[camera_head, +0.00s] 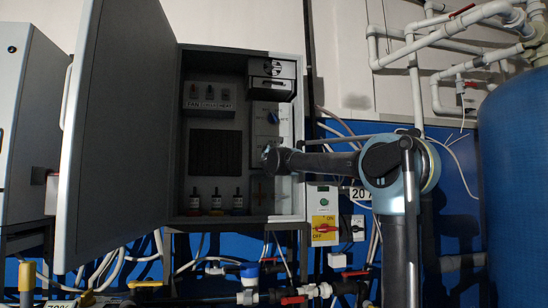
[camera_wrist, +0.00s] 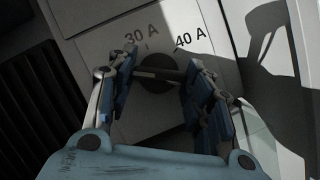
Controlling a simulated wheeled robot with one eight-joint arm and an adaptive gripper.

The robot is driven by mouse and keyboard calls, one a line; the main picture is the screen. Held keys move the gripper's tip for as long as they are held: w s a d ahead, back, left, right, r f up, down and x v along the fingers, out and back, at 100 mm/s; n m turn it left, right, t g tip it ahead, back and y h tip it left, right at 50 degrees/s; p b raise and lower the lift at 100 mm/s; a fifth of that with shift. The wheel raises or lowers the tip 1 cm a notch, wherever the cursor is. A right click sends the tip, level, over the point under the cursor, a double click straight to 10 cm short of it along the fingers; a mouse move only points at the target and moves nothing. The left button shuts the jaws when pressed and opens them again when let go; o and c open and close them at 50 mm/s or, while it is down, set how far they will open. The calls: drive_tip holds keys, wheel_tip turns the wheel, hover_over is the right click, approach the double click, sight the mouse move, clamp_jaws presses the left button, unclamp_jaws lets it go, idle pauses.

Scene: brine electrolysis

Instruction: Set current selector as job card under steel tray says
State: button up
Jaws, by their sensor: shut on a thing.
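The current selector is a dark round knob (camera_wrist: 158,76) on a pale panel in the wrist view, with a grip bar across it. The printed marks "30 A" and "40 A" show above it. My gripper (camera_wrist: 160,70) has its two fingers on either side of the knob and is shut on it. I cannot tell clearly which mark the knob points to. In the head view my gripper (camera_head: 269,157) reaches into the open cabinet (camera_head: 172,150) and hides the knob. Neither the job card nor the steel tray can be made out.
The cabinet's grey door (camera_head: 120,130) stands open at the left. Pipes run underneath; a blue tank (camera_head: 515,180) stands right.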

drive_tip(key=shift+d+n+y, duration=0.15)
drive_tip(key=shift+n+y, duration=0.15)
drive_tip(key=shift+n, duration=0.5)
drive_tip(key=o, duration=1)
drive_tip(key=shift+w+f, duration=0.1)
drive_tip(key=shift+o, duration=0.2)
drive_tip(key=a+v, duration=0.1)
drive_tip(key=v, duration=1.1)
drive_tip(key=shift+d, duration=0.5)
drive_tip(key=shift+f, duration=0.15)
